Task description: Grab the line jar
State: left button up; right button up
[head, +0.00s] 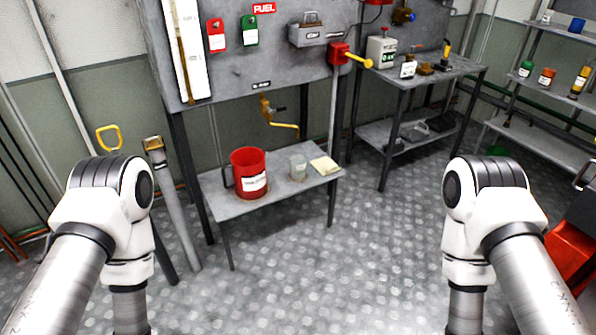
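A small clear glass jar (298,168) stands upright on a low grey metal table (222,207) in the middle left of the head view. No readable label shows on it, so I cannot confirm that it is the line jar. A larger red jug (249,173) with a handle and a white label stands to its left on the same table. A cream cloth or pad (324,165) lies to its right. Both my arms reach down out of the bottom of the picture, so my grippers are hidden.
A grey panel with a red FUEL sign rises behind the low table. A taller bench (428,74) with a white canister (380,51) stands at the back right. Shelves (545,146) with small bottles are at far right. The patterned metal floor (345,265) in front is clear.

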aim_at(297, 163)
jog(key=u, duration=0.15)
jog(key=i+l+u, duration=0.55)
jog(key=l, duration=0.35)
jog(key=i+l+u, duration=0.15)
jog(key=i+l, duration=0.15)
jog(key=i+l+u, duration=0.2)
jog(key=l, duration=0.25)
jog(key=i+l, duration=0.15)
jog(key=l, duration=0.25)
jog(key=i+l, duration=0.2)
jog(key=l, duration=0.15)
jog(key=i+l, duration=0.15)
jog(key=l, duration=0.25)
jog(key=i+l, duration=0.2)
jog(key=l, duration=0.2)
jog(key=i+l, duration=0.15)
jog(key=l, duration=0.2)
jog(key=i+l, duration=0.2)
jog(key=l, duration=0.2)
jog(key=i+l+u, duration=0.1)
jog(key=l, duration=0.3)
jog(key=i+l, duration=0.2)
jog(key=l, duration=0.2)
